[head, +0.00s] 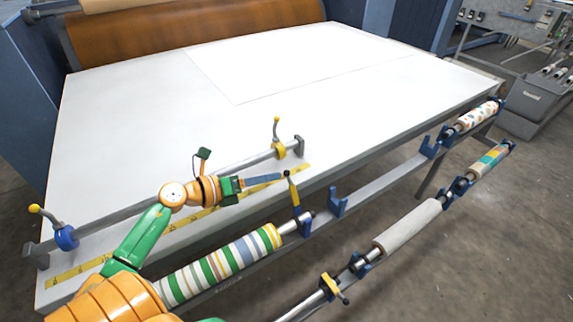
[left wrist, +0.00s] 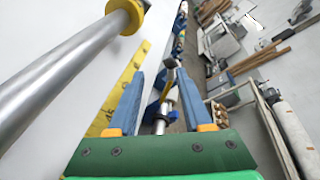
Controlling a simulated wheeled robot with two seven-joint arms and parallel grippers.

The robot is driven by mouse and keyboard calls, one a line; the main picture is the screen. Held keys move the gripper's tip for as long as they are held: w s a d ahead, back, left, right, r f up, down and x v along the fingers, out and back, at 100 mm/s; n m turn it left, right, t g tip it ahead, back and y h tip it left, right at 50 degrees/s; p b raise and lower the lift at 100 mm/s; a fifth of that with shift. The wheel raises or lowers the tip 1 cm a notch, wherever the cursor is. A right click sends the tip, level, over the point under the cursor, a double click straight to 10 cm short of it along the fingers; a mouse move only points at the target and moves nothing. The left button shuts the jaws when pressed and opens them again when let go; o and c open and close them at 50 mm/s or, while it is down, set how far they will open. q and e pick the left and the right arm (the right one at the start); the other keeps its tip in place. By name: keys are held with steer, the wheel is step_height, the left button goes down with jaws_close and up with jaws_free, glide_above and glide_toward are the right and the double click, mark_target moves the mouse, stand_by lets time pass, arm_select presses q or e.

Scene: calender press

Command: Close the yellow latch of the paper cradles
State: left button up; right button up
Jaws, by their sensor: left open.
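A yellow latch (head: 294,192) with a dark knob stands upright at the blue cradle (head: 304,224) holding the right end of the striped paper roll (head: 222,263). My left gripper (head: 277,178) is at the knob's height, just left of it, with its blue fingers pointing toward it. In the left wrist view the left gripper (left wrist: 163,73) is open and empty, and the latch's knob (left wrist: 169,63) shows between and beyond the fingertips. Whether they touch cannot be told. A second yellow latch (head: 330,284) sits on the lower bar, tilted, its knob low. My right gripper is out of view.
A steel bar (head: 230,163) with a yellow-knobbed lever (head: 277,135) runs along the white table (head: 130,120) beside my left arm. An empty blue cradle (head: 338,202) stands right of the latch. A plain roll (head: 408,228) and patterned rolls (head: 476,116) lie farther right.

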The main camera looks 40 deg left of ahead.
mark_target(288, 175)
arm_select(q)
steer(key=w+d, duration=0.2)
steer(key=w+d+p, duration=0.1)
steer(key=w, duration=0.1)
steer(key=shift+w+d+f, duration=0.1)
steer(key=shift+d+f, duration=0.25)
steer(key=shift+w+a+f, duration=0.1)
steer(key=shift+w+f, duration=0.2)
steer(key=shift+w, duration=0.1)
steer(key=shift+s+r, duration=0.1)
steer(key=shift+s, duration=0.05)
steer(key=shift+c, duration=0.2)
jaws_close()
steer(key=shift+r, duration=0.1)
stand_by(0.4)
